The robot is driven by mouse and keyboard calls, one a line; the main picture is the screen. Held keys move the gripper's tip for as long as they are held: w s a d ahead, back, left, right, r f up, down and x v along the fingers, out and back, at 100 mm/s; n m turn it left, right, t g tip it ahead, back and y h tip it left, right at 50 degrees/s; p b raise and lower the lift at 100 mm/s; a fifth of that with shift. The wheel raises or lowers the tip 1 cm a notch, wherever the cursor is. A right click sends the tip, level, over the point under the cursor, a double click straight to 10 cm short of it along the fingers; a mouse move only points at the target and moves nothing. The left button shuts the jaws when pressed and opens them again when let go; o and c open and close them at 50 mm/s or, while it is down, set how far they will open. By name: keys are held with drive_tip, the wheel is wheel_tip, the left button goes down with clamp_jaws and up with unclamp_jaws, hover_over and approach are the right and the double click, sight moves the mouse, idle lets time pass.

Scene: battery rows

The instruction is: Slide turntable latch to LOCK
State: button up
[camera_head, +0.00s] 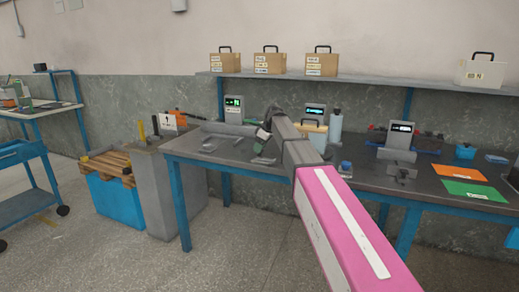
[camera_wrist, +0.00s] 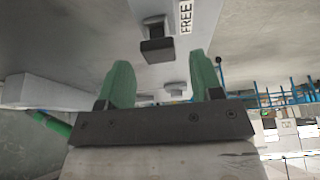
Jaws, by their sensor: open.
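In the wrist view, a dark latch block (camera_wrist: 157,46) sits on a pale grey plate (camera_wrist: 208,35), close to a white label reading FREE (camera_wrist: 185,16). A smaller knob and a second label, too small to read, show lower between my fingers. My gripper (camera_wrist: 160,72) is open, its two green fingers apart with nothing held between them. The latch block appears beyond the fingertips, roughly between them; I cannot tell whether they touch it. In the head view my gripper (camera_head: 263,134) is over the left part of the dark workbench (camera_head: 232,147). My arm hides part of the bench, and the latch cannot be made out there.
A device with a green display (camera_head: 234,108) stands left of my gripper. A device with a blue display (camera_head: 315,112) and a bottle (camera_head: 335,126) stand to its right. Orange (camera_head: 458,173) and green (camera_head: 475,191) sheets lie on the right. Boxes stand on a shelf (camera_head: 380,80) above.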

sight(265, 159)
drive_tip(key=shift+a+f, duration=0.25)
drive_tip(key=shift+f, duration=0.3)
clamp_jaws()
drive_tip(key=shift+s+d, duration=0.3)
drive_tip(key=shift+d, duration=0.55)
drive_tip(key=shift+s+d, duration=0.25)
drive_tip(key=shift+d, duration=0.55)
drive_tip(key=shift+s+d, duration=0.3)
drive_tip(key=shift+d, duration=0.55)
unclamp_jaws()
drive_tip(key=shift+r, duration=0.1)
